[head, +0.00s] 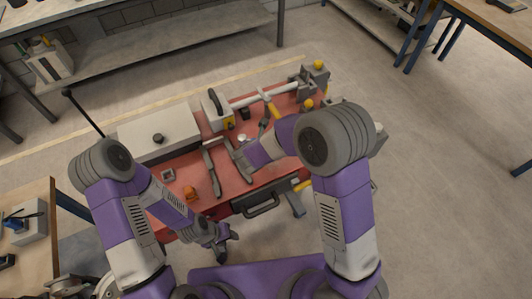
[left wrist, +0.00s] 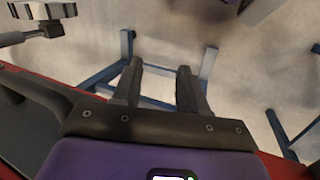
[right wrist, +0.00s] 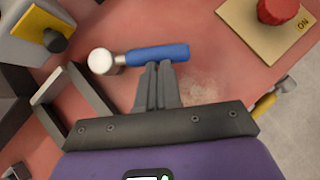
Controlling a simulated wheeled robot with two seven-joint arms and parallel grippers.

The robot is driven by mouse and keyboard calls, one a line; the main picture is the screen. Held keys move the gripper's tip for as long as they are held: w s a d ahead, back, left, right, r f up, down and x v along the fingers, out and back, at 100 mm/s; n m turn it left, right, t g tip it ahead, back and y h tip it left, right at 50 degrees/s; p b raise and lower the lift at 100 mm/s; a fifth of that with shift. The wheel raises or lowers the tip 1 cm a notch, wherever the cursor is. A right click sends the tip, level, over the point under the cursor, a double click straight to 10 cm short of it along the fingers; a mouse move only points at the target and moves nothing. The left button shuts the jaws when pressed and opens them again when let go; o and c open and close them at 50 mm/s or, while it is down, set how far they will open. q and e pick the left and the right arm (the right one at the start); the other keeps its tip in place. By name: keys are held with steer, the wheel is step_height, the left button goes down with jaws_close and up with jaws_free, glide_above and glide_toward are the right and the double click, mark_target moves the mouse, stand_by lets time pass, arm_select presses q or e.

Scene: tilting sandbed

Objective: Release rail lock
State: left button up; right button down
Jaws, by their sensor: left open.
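A red work surface (head: 235,184) carries a silver rail (head: 265,96) with a white and yellow fitting (head: 271,106) on it. I cannot tell which part is the rail lock. My left gripper (head: 225,248) is open and empty beside the surface's front edge; in the left wrist view its fingers (left wrist: 158,66) point over the floor. My right gripper (right wrist: 157,66) is over the red surface with its fingers together. Its tips are at a blue handle (right wrist: 158,54) with a white ball end (right wrist: 100,61); I cannot tell whether they touch. My right forearm hides part of the surface in the head view.
A grey-white box (head: 160,135) stands at the surface's back left. A block with a yellow face and black knob (right wrist: 53,40) is near my right gripper, as is a red button (right wrist: 278,10) on a beige plate. A dark handle (head: 262,206) is on the front. Benches stand around; floor is clear right.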

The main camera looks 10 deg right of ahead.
arm_select(q)
steer(key=shift+f+b, duration=0.55)
steer(key=shift+f, duration=0.25)
arm_select(e)
steer(key=shift+w+d+f+n+y, duration=0.1)
steer(key=shift+w+d+n+y, duration=0.2)
steer(key=shift+n+y, duration=0.25)
steer(key=shift+s+a, duration=0.15)
steer(key=s, duration=0.1)
steer(key=s+r, duration=0.1)
steer(key=s, duration=0.1)
steer(key=s+r, duration=0.1)
steer(key=shift+s+a, duration=0.15)
steer(key=shift+a, duration=0.2)
arm_select(q)
steer(key=shift+s+d+r+p, duration=0.1)
steer(key=shift+s+r+p, duration=0.15)
steer(key=shift+r+p, duration=0.25)
steer(key=shift+s+d+r+p, duration=0.1)
steer(key=shift+s+r+p, duration=0.15)
steer(key=shift+r+p, duration=0.25)
arm_select(e)
steer(key=v, duration=0.8)
steer(key=shift+s+r, duration=0.2)
steer(key=shift+s, duration=0.05)
steer(key=shift+a, duration=0.1)
